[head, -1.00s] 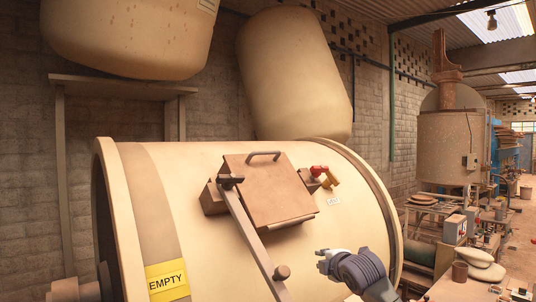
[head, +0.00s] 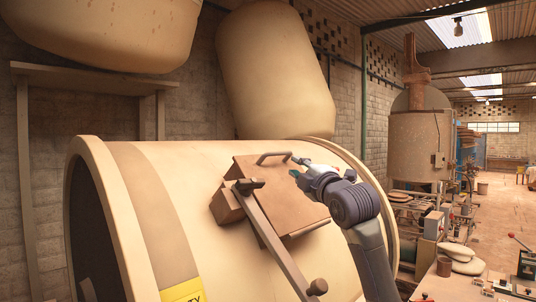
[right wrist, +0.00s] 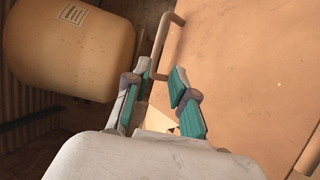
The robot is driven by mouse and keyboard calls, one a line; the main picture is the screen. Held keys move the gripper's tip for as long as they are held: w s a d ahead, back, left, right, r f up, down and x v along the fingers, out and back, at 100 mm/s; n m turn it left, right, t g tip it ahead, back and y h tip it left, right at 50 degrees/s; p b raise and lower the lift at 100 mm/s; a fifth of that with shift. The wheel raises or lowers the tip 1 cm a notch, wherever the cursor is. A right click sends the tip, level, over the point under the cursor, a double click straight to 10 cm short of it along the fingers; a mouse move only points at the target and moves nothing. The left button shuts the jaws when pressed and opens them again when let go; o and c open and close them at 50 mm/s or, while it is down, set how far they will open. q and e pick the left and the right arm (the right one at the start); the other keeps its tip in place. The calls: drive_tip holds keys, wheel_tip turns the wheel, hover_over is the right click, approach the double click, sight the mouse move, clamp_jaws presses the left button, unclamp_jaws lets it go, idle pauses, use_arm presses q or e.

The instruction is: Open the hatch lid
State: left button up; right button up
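The hatch lid (head: 290,215) is a brown square plate, closed on top of the cream drum. It fills the right of the right wrist view (right wrist: 250,65). Its bar handle (head: 275,155) stands at the far edge. My right gripper (head: 297,168) is over the lid's far right part, close to the handle. In the right wrist view its teal-padded fingers (right wrist: 158,88) are apart, with the handle's near end (right wrist: 155,72) showing between or just beyond the tips; contact cannot be told. A long bar with a knob (head: 275,240) lies across the lid's left side. My left gripper is out of view.
The large cream drum (head: 165,240) carries the hatch and has a yellow label (head: 185,291). Cream tanks (head: 275,70) hang above and behind it. A cluttered bench (head: 450,288) stands at the right. Open floor (head: 505,215) lies beyond.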

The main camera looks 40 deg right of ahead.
sight(281, 154)
drive_tip(key=p+x, duration=0.2)
drive_tip(key=x, duration=0.1)
drive_tip(key=p+x, duration=0.2)
drive_tip(key=x, duration=0.1)
drive_tip(key=p+x, duration=0.2)
drive_tip(key=x, duration=0.2)
drive_tip(key=shift+s+d+r, duration=0.1)
drive_tip(key=shift+s+r, duration=0.05)
drive_tip(key=shift+r, duration=0.15)
drive_tip(key=shift+p+x, duration=0.7)
drive_tip(key=shift+x, duration=0.4)
drive_tip(key=shift+d+f, duration=0.2)
drive_tip(key=shift+d, duration=0.05)
clamp_jaws()
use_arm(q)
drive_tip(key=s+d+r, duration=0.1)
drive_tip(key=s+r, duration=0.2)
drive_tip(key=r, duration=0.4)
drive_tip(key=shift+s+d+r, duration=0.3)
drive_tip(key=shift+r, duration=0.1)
